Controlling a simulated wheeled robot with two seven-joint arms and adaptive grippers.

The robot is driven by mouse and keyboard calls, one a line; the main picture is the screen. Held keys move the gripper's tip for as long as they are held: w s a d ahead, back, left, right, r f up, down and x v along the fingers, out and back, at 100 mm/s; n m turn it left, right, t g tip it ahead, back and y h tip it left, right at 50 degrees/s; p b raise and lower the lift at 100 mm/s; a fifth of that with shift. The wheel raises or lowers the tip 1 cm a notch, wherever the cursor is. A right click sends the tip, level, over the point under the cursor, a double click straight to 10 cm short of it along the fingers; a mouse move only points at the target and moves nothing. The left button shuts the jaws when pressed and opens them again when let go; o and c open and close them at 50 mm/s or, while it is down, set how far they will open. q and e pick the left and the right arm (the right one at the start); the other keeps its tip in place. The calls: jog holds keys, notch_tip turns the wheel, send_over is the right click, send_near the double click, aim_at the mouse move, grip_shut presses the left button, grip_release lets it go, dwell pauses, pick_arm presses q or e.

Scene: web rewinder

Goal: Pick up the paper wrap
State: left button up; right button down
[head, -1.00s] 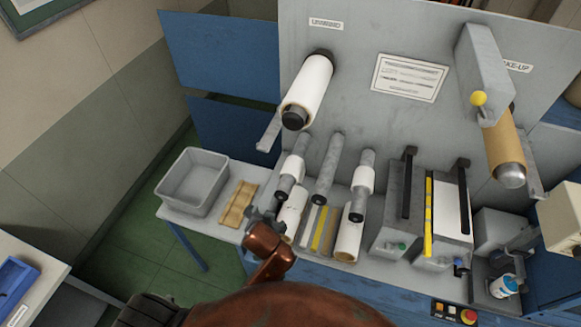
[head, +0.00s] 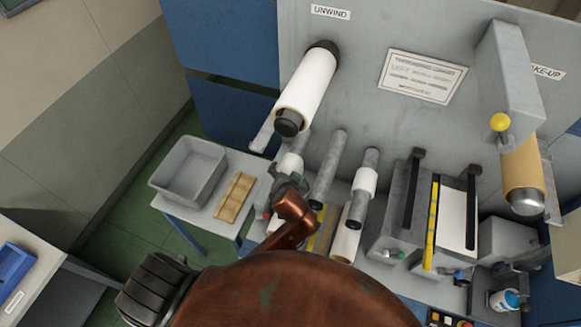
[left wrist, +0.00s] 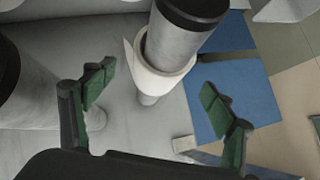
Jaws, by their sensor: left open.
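A white paper wrap (head: 291,163) sits around the left grey roller below the unwind roll in the head view. In the left wrist view the wrap (left wrist: 160,72) is a loose-edged white band around a grey roller (left wrist: 172,42) with a dark end. My left gripper (head: 288,180) is open at this roller, partly covering it. In the left wrist view the green-padded fingers of the left gripper (left wrist: 158,95) are spread, one to each side of the wrap's roller, with no visible contact. My right gripper is not in view.
More rollers stand close to the right, one with a white sleeve (head: 364,181). The white unwind roll (head: 307,85) juts out above. A grey bin (head: 188,171) and a tan slatted piece (head: 235,197) rest on the side table at left.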

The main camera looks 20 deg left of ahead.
pick_arm(q)
jog(key=p+x, duration=0.1)
jog(key=x, duration=0.3)
jog(key=shift+a+f+p, duration=0.2)
jog(key=shift+f+p, duration=0.1)
jog(key=shift+f, duration=0.05)
jog(key=shift+w+a+f, duration=0.1)
jog(key=shift+w+f, duration=0.1)
jog(key=shift+f, duration=0.05)
jog(key=c, duration=1.3)
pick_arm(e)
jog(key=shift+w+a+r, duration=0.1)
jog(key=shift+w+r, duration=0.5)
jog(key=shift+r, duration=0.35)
pick_arm(q)
jog(key=shift+r, duration=0.35)
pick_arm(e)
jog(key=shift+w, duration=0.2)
